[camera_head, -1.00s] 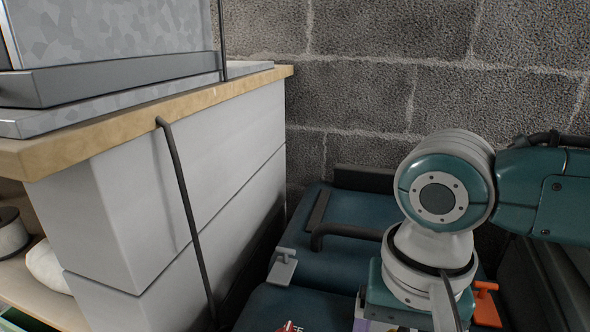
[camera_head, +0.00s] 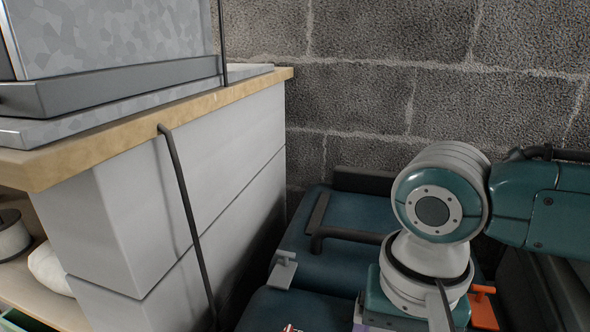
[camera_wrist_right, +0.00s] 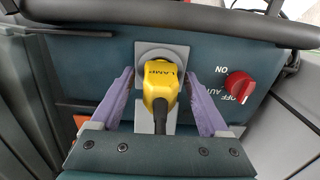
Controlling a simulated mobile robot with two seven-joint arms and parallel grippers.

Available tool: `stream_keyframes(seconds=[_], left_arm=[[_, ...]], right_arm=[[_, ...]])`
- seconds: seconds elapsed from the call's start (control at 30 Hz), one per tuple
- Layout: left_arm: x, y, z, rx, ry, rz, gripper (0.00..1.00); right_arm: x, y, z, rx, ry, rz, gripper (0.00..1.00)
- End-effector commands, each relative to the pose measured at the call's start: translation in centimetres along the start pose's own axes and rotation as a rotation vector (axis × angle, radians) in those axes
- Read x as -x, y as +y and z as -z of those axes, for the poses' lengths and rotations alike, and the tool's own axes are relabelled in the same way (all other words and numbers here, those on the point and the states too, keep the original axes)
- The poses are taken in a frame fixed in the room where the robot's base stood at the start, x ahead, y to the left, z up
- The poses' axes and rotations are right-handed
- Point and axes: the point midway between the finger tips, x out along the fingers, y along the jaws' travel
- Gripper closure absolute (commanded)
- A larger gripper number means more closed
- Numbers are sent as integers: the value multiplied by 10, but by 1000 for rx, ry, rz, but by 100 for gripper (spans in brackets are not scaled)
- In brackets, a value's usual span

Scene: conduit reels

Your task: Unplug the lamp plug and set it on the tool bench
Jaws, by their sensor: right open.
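The lamp plug (camera_wrist_right: 160,84) is yellow, marked LAMP, with a black cable. In the right wrist view it sits in a round socket on a grey plate (camera_wrist_right: 176,50) on a dark teal panel. My right gripper (camera_wrist_right: 161,90) is open, its two purple fingers on either side of the plug and apart from it. In the head view my right arm reaches down at the right, and its fingers are hidden below the frame. My left gripper is not in view. I cannot tell which surface is the tool bench.
A red rotary switch (camera_wrist_right: 239,85) marked ON, OFF and AUTO is right of the plug. A dark bar (camera_wrist_right: 160,28) crosses above the socket. In the head view, a wood-topped cabinet (camera_head: 190,108) stands left, a black cable (camera_head: 186,210) hanging over its edge. A block wall (camera_head: 400,70) closes the back.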

Motion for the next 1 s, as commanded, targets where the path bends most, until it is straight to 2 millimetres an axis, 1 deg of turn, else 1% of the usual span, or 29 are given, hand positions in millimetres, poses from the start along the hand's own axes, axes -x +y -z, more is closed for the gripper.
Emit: stream_keyframes(seconds=[0.17,0.2,0.87,0.9,1.0], left_arm=[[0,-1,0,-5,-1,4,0],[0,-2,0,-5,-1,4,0],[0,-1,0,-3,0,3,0],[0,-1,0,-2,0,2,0],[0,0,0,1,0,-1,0]], right_arm=[[0,0,0,0,0,1,21],[0,0,0,0,0,1,24],[0,0,0,0,1,1,98],[0,0,0,0,1,1,100],[0,0,0,0,1,1,100]])
